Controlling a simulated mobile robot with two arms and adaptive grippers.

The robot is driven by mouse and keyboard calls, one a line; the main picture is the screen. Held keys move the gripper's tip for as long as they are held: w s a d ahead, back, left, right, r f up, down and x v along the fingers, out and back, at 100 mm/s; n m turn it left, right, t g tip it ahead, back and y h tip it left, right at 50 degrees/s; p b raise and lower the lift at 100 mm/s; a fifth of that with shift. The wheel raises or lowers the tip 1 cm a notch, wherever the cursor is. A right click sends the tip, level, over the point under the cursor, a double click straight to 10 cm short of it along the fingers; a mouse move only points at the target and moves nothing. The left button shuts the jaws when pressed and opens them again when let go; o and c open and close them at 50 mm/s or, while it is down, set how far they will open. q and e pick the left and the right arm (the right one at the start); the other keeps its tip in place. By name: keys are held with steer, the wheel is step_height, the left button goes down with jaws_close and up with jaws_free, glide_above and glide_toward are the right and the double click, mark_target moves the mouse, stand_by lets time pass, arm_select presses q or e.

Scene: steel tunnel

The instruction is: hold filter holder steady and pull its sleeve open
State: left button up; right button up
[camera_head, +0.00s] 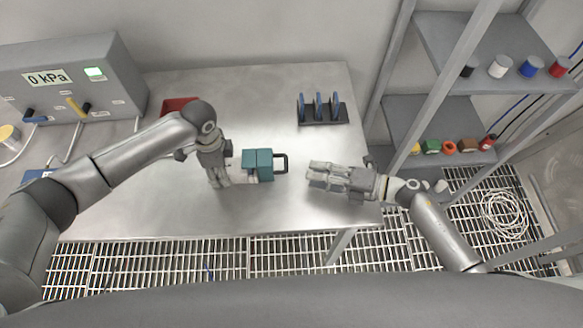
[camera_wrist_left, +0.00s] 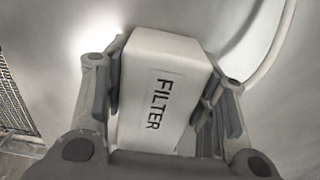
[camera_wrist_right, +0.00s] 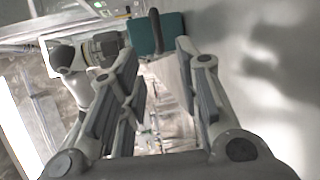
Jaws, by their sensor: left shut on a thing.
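The filter holder is a white block marked FILTER (camera_wrist_left: 155,85), seen between the fingers in the left wrist view. My left gripper (camera_head: 218,178) is shut on it on the table. In the head view the gripper hides most of the white block. A teal sleeve (camera_head: 256,165) with a black handle (camera_head: 282,163) on its right side sits just right of the left gripper. My right gripper (camera_head: 322,175) is open and empty, to the right of the handle and apart from it. The sleeve (camera_wrist_right: 160,36) and its handle also show beyond the right fingertips in the right wrist view.
A rack with blue discs (camera_head: 322,110) stands at the table's back right. A red bin (camera_head: 179,104) is behind my left arm. A grey gauge box (camera_head: 75,80) reads 0 kPa at left. Shelves (camera_head: 440,115) with coloured items stand right. The table between rack and grippers is clear.

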mark_target(267, 165)
steer(key=x, duration=0.7)
steer(key=shift+w+a, duration=0.2)
steer(key=shift+a, duration=0.15)
steer(key=shift+c, duration=0.4)
steer(key=shift+f, duration=0.1)
jaws_close()
steer(key=shift+d, duration=0.1)
